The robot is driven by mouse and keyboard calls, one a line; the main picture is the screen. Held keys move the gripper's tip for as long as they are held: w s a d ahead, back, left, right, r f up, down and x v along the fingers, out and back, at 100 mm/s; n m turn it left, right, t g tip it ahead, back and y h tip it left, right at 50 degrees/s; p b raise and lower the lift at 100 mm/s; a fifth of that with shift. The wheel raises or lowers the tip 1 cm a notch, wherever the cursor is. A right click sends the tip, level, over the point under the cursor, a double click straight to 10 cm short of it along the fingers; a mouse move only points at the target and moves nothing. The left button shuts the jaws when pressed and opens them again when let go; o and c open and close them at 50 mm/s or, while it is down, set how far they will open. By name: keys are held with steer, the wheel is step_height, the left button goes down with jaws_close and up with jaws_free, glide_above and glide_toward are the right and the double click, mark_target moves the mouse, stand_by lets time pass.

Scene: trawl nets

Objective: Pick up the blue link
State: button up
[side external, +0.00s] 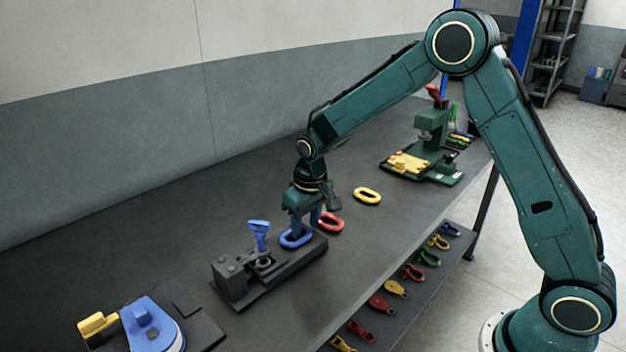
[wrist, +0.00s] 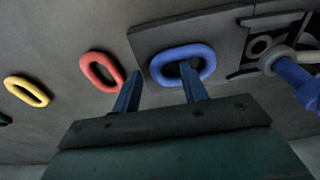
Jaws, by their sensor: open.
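The blue link (side external: 293,246) lies flat at the right end of a dark fixture plate in the side view. It also shows in the wrist view (wrist: 182,48), right of centre. My gripper (side external: 305,228) points down over it with its jaws open. In the wrist view my gripper (wrist: 158,80) has one finger overlapping the link's opening and the other outside its left side, towards the red link. The link's left side lies between the fingers. Whether the fingers touch it cannot be told.
The red link (side external: 332,230) lies close beside my gripper, and the yellow link (side external: 368,190) farther right. The dark fixture (side external: 262,289) carries a blue-handled part (side external: 259,236) to the left. A green press (side external: 432,140) stands at the back.

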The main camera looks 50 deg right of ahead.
mark_target(305, 229)
jaws_close()
steer(key=shift+r, duration=0.1)
step_height(305, 229, up, 20)
stand_by(1.0)
stand_by(0.4)
